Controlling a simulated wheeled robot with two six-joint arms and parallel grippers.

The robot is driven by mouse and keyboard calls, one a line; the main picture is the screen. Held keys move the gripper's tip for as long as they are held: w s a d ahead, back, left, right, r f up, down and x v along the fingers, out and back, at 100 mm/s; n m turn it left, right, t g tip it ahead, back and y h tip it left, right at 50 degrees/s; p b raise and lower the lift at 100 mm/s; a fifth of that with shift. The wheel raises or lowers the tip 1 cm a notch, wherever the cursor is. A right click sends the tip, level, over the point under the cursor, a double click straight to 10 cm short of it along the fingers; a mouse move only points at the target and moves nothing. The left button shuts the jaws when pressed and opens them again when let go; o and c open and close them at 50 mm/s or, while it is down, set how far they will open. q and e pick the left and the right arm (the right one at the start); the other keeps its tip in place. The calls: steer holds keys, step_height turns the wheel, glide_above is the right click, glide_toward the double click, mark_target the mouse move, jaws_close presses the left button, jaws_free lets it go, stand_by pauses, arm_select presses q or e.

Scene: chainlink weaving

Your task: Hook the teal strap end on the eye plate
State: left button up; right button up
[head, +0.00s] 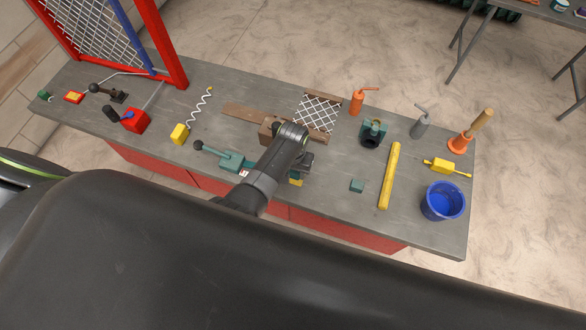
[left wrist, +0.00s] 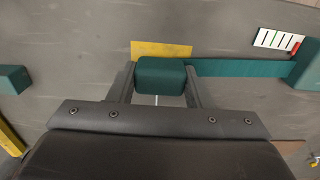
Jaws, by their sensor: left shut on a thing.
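My left gripper (head: 304,164) is low over the middle of the bench. In the left wrist view my left gripper (left wrist: 158,88) is shut on the teal strap end (left wrist: 160,76), a block between its fingers. The flat teal strap (left wrist: 235,68) runs from it to the teal ratchet body (left wrist: 306,66), which also shows in the head view (head: 234,161) left of my arm. A yellow plate (left wrist: 150,49) lies right beside the strap end; part of it shows in the head view (head: 296,182). I cannot make out an eye for certain. My right gripper is not in view.
A loose teal block (head: 357,186) and a yellow bar (head: 389,176) lie to the right, with a blue bucket (head: 443,201) near the right end. A mesh piece (head: 317,112) is behind my gripper. A red frame (head: 172,62) stands at the left.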

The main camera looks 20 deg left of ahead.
arm_select(q)
steer(key=shift+f+b, duration=0.4)
steer(key=shift+f, duration=0.2)
steer(key=o, duration=1.1)
steer(key=shift+c, duration=0.2)
step_height(320, 180, up, 7)
steer(key=p, duration=0.7)
steer(key=shift+f, duration=0.1)
step_height(320, 180, up, 11)
steer(key=shift+f+b, duration=0.15)
steer(key=shift+b, duration=0.2)
steer(key=shift+a, duration=0.1)
